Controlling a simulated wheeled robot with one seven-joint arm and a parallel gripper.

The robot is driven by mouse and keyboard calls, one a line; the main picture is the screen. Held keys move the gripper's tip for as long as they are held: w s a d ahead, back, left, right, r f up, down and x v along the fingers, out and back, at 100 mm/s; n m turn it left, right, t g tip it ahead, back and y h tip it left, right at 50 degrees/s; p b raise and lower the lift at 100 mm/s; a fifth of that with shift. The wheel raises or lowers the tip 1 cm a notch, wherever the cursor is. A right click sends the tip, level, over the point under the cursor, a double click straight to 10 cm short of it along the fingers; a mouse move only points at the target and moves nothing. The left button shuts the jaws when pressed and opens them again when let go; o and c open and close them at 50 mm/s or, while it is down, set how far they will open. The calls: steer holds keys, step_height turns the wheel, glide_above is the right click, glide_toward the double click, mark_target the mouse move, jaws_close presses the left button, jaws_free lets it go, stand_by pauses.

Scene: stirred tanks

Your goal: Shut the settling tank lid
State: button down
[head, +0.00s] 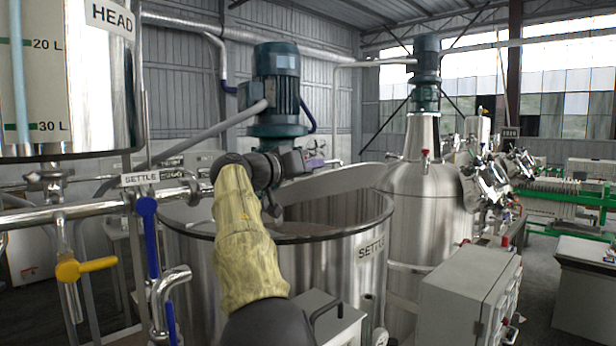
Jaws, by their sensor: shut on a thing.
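The settling tank (330,262) is a wide steel vessel with a "SETTLE" label on its front right. Its lid (345,184) is a pale grey plate standing raised and tilted at the back of the rim, so the tank mouth is open. My arm in its yellow sleeve crosses in front of the tank and hides part of the mouth and rim. My gripper (305,161) is above the tank at the lid's upper left edge. It is shut on the lid there; the exact grip point is small and partly hidden by my wrist.
A blue-green motor (278,88) stands just behind my gripper. Left are the head tank (70,80), pipes and a blue-handled valve (148,235). A domed steel reactor (425,190) stands behind right. A grey control box (465,290) is at front right.

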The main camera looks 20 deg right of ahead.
steer(key=shift+s+d+f+b, duration=0.15)
steer(key=shift+s+f+b, duration=0.15)
steer(key=shift+f+b, duration=0.4)
steer(key=shift+s+d+f+b, duration=0.1)
steer(key=shift+s+f+b, duration=0.25)
steer(key=shift+b, duration=0.5)
steer(key=c, duration=1.5)
jaws_free()
steer(key=shift+w+a, duration=0.1)
steer(key=shift+s+a+f, duration=0.1)
steer(key=shift+s+a, duration=0.1)
steer(key=shift+a, duration=0.25)
steer(key=b+v, duration=0.3)
steer(key=v, duration=1.3)
steer(key=shift+s+a+b, duration=0.1)
steer(key=shift+a+b, duration=0.05)
steer(key=shift+b, duration=0.2)
